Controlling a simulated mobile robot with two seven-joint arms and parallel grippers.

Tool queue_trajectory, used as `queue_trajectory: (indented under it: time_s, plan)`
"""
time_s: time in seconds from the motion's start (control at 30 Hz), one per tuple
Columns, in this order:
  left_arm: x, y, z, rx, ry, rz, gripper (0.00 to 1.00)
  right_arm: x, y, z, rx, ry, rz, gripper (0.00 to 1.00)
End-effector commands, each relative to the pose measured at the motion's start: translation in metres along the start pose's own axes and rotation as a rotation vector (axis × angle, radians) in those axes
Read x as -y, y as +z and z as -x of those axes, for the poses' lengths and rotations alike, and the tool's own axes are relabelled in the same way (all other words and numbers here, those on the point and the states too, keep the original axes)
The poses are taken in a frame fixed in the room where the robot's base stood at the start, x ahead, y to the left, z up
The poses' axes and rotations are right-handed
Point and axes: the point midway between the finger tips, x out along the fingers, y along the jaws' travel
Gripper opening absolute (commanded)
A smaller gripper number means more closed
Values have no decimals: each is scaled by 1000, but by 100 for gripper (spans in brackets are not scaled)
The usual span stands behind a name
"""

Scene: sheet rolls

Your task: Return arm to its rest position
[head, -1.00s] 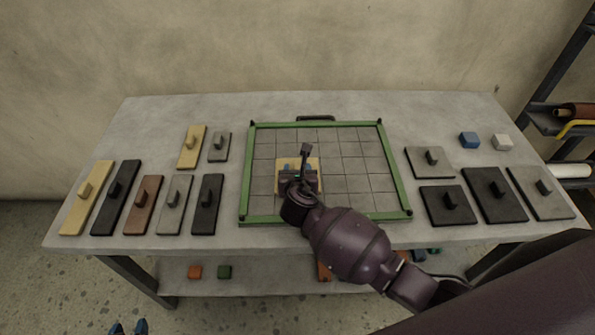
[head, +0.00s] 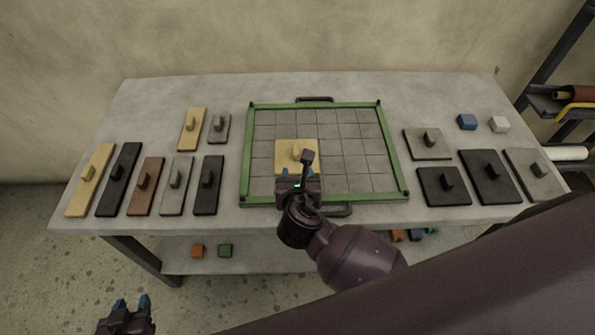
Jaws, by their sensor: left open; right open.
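My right gripper (head: 298,173) is open at the front part of the green-framed grid tray (head: 393,160). It appears empty, with its blue fingertips at the near edge of a yellow square plate (head: 284,157). The plate lies on the grid cells, and its knob shows just beyond the fingertips. The gripper partly covers the plate's near edge; I cannot tell its height above the tray. My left gripper (head: 131,303) is open and empty at the lower left, in front of the table.
Several knobbed plates stand on the table (head: 330,88) left of the tray, including a brown one (head: 146,186). A rack (head: 553,103) stands far right.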

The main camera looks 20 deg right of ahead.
Motion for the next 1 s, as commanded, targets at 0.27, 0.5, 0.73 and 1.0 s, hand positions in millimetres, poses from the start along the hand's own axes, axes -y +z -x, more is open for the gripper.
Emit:
queue_trajectory:
  time_s: [0.27, 0.5, 0.73, 1.0]
  plan:
    - [0, -1, -1, -1, 0, -1, 43, 0, 0, 0, 0, 0, 0, 47]
    - [0, -3, -2, -5, 1, -1, 43, 3, -1, 1, -12, -6, -34, 47]
    - [0, -4, -3, -8, 2, -2, 43, 40, -14, 16, -138, -105, -470, 47]
    - [0, -4, -3, -8, 2, -2, 43, 99, -33, 53, -285, -349, -1206, 47]
